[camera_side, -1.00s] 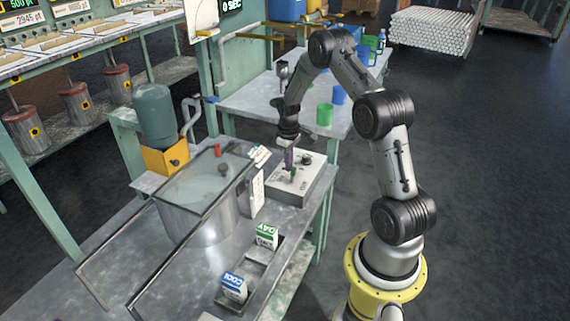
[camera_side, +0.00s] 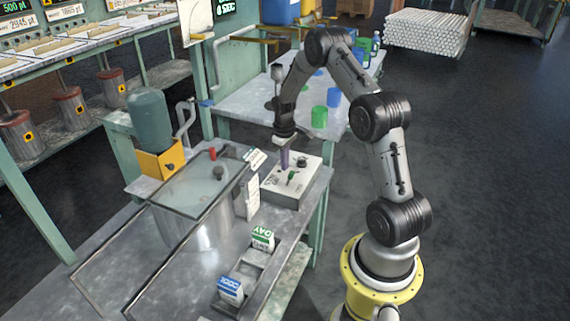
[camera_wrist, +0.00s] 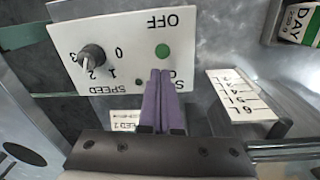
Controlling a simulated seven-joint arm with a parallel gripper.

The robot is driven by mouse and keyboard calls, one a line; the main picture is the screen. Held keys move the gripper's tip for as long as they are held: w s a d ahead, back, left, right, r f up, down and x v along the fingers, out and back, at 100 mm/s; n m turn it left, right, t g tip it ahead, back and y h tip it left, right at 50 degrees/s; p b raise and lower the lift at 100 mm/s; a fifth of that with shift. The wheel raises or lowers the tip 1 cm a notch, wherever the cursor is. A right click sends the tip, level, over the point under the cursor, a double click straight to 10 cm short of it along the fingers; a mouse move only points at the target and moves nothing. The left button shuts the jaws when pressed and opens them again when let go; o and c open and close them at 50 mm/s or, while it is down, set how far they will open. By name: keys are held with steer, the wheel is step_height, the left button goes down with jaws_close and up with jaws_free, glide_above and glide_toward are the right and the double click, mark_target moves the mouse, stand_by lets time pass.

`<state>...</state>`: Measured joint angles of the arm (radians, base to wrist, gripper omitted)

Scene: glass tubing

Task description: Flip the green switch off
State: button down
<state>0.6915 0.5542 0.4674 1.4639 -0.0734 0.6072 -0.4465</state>
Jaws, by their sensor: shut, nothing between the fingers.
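The green switch (camera_side: 291,177) stands on the top of a white control box (camera_side: 309,170). In the wrist view the green switch (camera_wrist: 162,51) shows as a round green tip near the upside-down OFF label (camera_wrist: 171,20). My gripper (camera_side: 285,165) is over the box, just left of and behind the switch. Its purple fingers (camera_wrist: 157,75) are together and empty, with their tips just below the green tip in the wrist view. They partly cover the lettering there. I cannot tell whether the fingers touch the switch.
A black speed knob (camera_wrist: 91,55) sits on the same box beside the switch. A metal tank (camera_side: 187,225) and a white scale card (camera_wrist: 240,95) stand close by. Two cartons, one green-labelled (camera_side: 262,240) and one blue-labelled (camera_side: 230,290), are at the bench front.

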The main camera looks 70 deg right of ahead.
step_height(320, 180, up, 9)
steer(key=s, duration=0.2)
stand_by(0.7)
steer(key=shift+r, duration=0.1)
